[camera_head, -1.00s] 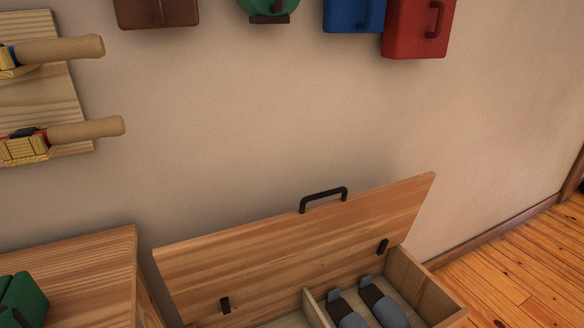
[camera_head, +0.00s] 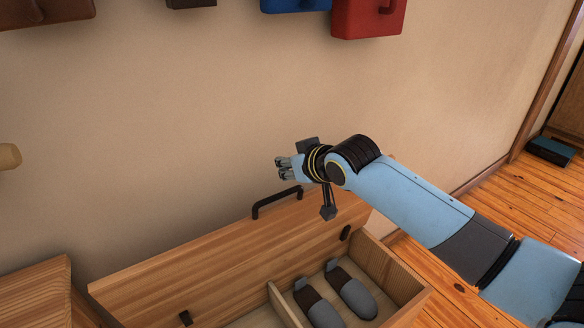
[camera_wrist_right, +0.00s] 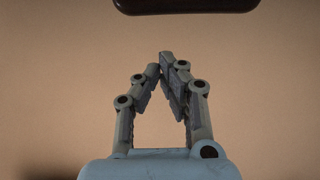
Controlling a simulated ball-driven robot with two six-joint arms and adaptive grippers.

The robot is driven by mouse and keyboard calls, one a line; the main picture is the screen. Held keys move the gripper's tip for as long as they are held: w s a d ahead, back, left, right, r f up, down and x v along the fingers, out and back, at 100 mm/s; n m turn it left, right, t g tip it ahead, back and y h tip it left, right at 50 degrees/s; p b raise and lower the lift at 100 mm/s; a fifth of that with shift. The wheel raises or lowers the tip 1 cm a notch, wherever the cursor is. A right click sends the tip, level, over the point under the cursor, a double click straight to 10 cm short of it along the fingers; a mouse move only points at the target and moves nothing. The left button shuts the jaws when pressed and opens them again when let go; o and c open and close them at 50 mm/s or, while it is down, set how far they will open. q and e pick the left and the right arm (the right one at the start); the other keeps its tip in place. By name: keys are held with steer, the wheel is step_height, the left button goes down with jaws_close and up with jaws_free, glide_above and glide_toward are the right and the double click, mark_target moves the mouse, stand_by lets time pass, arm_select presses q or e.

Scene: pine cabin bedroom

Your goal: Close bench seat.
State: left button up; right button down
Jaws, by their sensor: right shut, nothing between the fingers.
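The bench's wooden seat lid (camera_head: 200,260) stands raised, leaning back toward the wall, with a black handle (camera_head: 277,203) on its upper edge. The bench box (camera_head: 398,272) below is open, with grey and brown slippers (camera_head: 350,292) in its right compartment. My right gripper (camera_head: 281,168) is in front of the wall, just above the handle in the picture and apart from it. Its fingers are shut and empty; the right wrist view shows the fingertips (camera_wrist_right: 165,62) together against the wall. My left gripper is out of view.
Red (camera_head: 368,14) and blue bags hang on the wall above. A wooden cabinet top (camera_head: 35,290) stands at the lower left. A teal box (camera_head: 551,151) lies on the floor at the far right. The wall around my right gripper is bare.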

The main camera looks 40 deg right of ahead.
mark_target(288, 202)
steer(key=f, duration=0.3)
steer(key=shift+w+f, duration=0.35)
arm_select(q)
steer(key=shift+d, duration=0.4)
arm_select(e)
steer(key=shift+s+f, duration=0.15)
